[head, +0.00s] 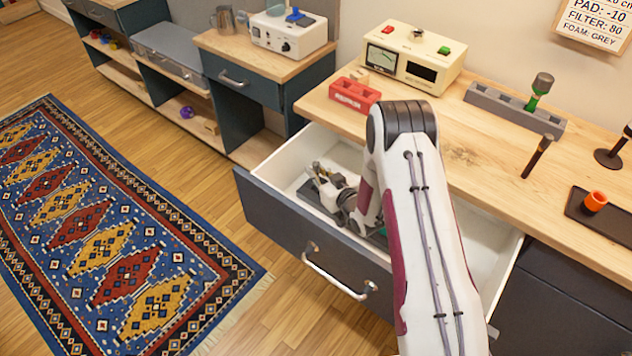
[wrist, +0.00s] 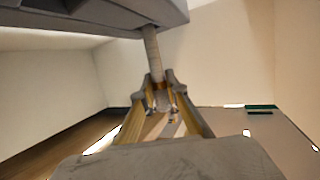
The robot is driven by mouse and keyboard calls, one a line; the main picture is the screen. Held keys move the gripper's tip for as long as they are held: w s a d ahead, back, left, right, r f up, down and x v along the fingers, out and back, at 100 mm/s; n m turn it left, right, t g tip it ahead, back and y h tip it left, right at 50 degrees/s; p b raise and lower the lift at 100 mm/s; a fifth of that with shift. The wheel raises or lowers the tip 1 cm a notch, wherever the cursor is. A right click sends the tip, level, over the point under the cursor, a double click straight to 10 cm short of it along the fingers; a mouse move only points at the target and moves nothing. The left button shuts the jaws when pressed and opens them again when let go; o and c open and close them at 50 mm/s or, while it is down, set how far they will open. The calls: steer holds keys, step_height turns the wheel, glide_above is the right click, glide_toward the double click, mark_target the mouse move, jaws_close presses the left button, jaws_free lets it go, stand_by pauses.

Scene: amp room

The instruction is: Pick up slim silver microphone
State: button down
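A slim silver-grey rod, which looks like the slim silver microphone (wrist: 152,52), stands out from between my fingertips in the wrist view. My gripper (wrist: 159,88) has both fingertips close against its near end, one on each side. In the head view my gripper (head: 322,180) is low inside the open white drawer (head: 282,158), partly behind my own arm. The microphone is too small and covered there to make out clearly. In the wrist view its far end meets the edge of a grey overhanging part (wrist: 100,12).
A small green item (wrist: 262,108) lies nearby.

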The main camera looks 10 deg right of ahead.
steer(key=shift+r, duration=0.2)
steer(key=shift+r, duration=4.8)
